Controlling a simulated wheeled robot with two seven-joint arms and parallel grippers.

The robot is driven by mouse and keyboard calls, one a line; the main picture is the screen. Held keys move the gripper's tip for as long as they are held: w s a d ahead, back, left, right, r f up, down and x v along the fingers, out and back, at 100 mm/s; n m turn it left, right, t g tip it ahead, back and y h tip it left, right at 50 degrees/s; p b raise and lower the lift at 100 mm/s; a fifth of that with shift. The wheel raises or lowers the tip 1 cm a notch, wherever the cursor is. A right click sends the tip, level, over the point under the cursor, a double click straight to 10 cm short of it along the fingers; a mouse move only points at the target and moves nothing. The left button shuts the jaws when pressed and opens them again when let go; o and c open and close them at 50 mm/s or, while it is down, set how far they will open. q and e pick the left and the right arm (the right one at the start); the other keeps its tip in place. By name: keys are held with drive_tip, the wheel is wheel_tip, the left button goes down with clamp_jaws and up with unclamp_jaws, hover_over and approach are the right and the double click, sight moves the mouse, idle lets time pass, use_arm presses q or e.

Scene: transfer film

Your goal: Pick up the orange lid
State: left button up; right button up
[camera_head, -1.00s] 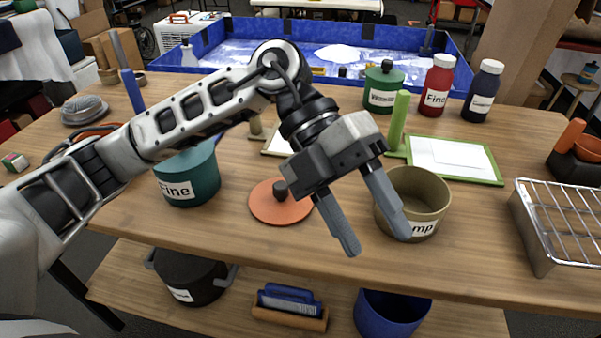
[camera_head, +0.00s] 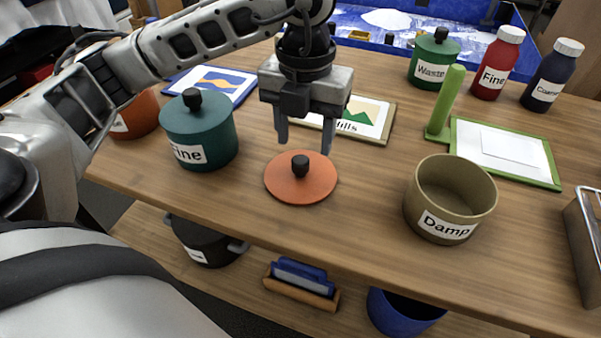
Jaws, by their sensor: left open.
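The orange lid (camera_head: 285,187) is a flat round disc with a black knob (camera_head: 300,166) in its middle. It lies on the wooden table near the front edge, between the teal pot and the tan pot. My left gripper (camera_head: 305,143) is open and empty, pointing down. Its two fingers appear just behind and above the lid, spread to either side of the knob in the picture. The fingertips look apart from the lid. My right gripper does not show.
A teal pot labelled "Fine" (camera_head: 199,136) stands left of the lid. An open tan pot labelled "Damp" (camera_head: 450,198) stands right. A lower shelf holds a brush and pots.

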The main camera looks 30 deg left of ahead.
sight(301, 159)
use_arm(q)
drive_tip(key=shift+s+a+f+p, duration=0.1)
drive_tip(key=shift+a+f+p, duration=0.05)
drive_tip(key=shift+f, duration=1.35)
drive_tip(key=shift+s+a+f+p, duration=0.1)
drive_tip(key=shift+f+p, duration=0.05)
drive_tip(key=shift+f, duration=1.3)
clamp_jaws()
drive_tip(key=shift+w+r, duration=0.1)
drive_tip(key=shift+r, duration=0.05)
